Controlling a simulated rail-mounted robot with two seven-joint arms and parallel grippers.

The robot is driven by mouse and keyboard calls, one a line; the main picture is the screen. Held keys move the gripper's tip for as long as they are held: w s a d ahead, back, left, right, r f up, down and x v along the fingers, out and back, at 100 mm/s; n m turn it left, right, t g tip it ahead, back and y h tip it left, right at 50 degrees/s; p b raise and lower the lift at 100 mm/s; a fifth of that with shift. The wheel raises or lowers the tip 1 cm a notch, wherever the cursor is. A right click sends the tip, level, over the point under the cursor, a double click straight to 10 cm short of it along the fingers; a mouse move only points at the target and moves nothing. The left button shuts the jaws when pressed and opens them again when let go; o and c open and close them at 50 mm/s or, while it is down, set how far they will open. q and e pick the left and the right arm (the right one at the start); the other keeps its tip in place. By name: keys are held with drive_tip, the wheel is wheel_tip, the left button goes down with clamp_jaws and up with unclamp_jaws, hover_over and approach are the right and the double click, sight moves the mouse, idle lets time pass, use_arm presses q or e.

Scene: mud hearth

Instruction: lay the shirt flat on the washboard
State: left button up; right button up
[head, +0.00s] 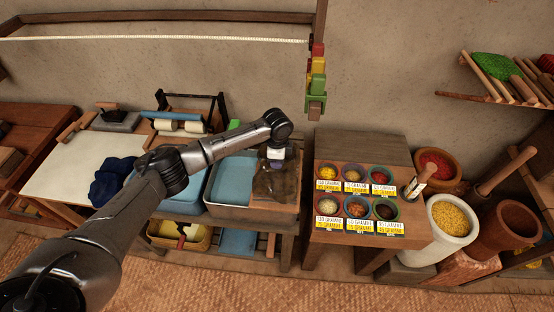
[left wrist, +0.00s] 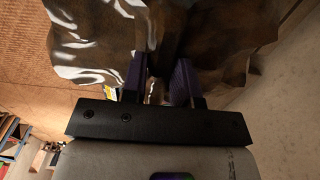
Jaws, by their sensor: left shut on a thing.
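The shirt (head: 272,184) is a dark brown, crumpled, glossy cloth below my left gripper (head: 276,164) in the head view. My left gripper points down and is shut on it. In the left wrist view the brown cloth (left wrist: 215,35) spreads out beyond the two fingers (left wrist: 160,75), with a fold between them. A brown wooden board (head: 288,197), seemingly the washboard, lies under and behind the cloth at the right of the wash basin. The cloth hides much of it, and I cannot tell whether the cloth touches it. My right gripper is out of view.
A blue water basin (head: 231,180) is left of the board. A dark navy cloth (head: 112,183) lies on the pale table (head: 65,165). A table (head: 328,238) with several spice bowls stands close at the right. A peg rack (head: 317,85) hangs behind.

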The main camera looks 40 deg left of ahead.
use_arm(q)
drive_tip(key=shift+f+b, duration=0.35)
drive_tip(key=shift+f, duration=1.6)
drive_tip(key=o, duration=0.9)
